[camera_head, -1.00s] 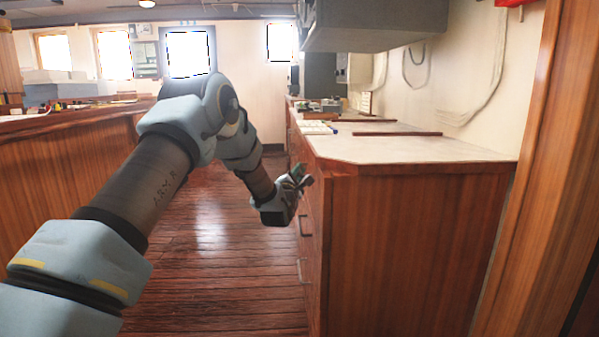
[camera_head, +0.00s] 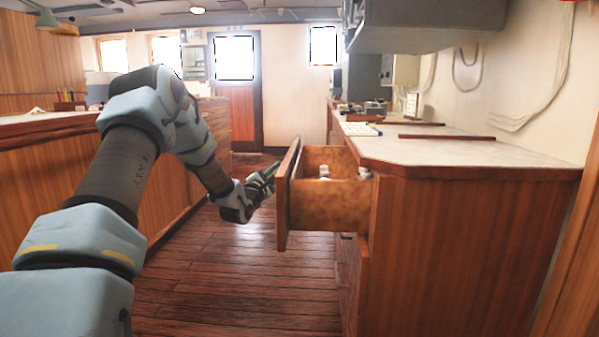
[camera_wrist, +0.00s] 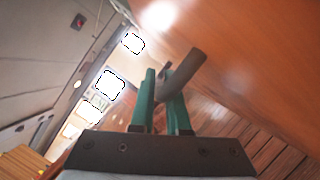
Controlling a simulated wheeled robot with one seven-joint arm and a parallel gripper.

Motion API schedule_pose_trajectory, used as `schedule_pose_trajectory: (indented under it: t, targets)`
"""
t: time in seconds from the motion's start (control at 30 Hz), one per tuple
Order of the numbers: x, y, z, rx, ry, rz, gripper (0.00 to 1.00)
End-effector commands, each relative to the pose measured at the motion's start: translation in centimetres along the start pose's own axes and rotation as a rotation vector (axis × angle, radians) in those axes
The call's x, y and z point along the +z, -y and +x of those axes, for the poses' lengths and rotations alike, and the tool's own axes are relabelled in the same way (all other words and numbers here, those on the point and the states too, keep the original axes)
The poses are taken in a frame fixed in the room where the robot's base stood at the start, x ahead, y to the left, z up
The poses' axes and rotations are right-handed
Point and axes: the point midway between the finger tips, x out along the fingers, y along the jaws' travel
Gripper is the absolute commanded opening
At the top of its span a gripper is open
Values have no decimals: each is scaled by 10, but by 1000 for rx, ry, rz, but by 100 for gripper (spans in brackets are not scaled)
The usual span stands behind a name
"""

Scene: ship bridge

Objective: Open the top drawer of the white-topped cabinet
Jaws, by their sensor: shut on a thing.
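The white-topped cabinet (camera_head: 450,230) stands on the right in the head view, with a pale top and wood sides. Its top drawer (camera_head: 335,205) is pulled well out to the left, and small pale items show inside. My gripper (camera_head: 268,178) is at the outer side of the drawer front (camera_head: 286,200). In the wrist view the green fingers (camera_wrist: 166,100) are shut on the dark drawer handle (camera_wrist: 185,74), which passes between them. The wooden drawer face fills the upper right there. In the head view the handle is hidden.
A long wooden counter (camera_head: 60,180) runs along the left. The plank floor (camera_head: 240,275) between counter and cabinet is clear. A grey box unit (camera_head: 430,28) hangs above the cabinet top. Small items (camera_head: 362,130) lie on the cabinet's far end.

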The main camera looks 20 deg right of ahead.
Motion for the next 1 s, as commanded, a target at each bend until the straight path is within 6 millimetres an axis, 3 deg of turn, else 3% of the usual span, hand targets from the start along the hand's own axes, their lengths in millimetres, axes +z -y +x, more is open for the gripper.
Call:
schedule_pose_trajectory:
  t: [0.1,0.3,0.87,0.9,1.0]
  targets:
    - [-19,-13,-8,0,-4,1,0]
    - [-37,-26,-16,0,-3,0,0]
    - [-45,-31,-19,-1,-2,0,0]
    - [-45,-31,-19,-1,-1,0,16]
    - [-45,-31,-19,-1,-1,0,27]
